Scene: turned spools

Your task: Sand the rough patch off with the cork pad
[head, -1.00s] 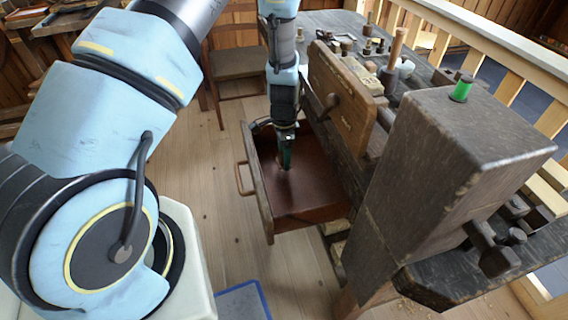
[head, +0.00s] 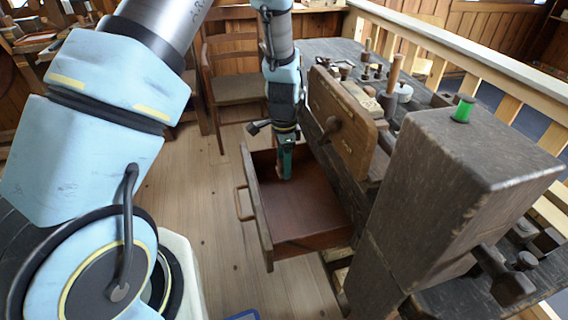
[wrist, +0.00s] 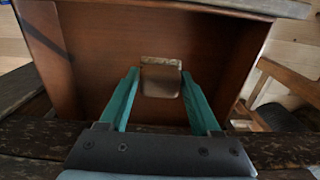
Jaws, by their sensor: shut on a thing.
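My gripper (head: 285,162) hangs over the open drawer (head: 262,222) in the head view, near the drawer's far end. In the wrist view, the green fingers of my gripper (wrist: 160,88) are shut on a small tan-brown block with rounded corners, which looks like the cork pad (wrist: 160,77). The brown drawer floor lies behind the pad. I cannot make out a rough patch in either view.
The dark workbench (head: 345,50) with an upright wooden vise board (head: 340,118) stands right of the drawer. Several turned pieces and a peg stand on the bench top. A chair (head: 238,88) is behind my gripper. Floor is clear left of the drawer.

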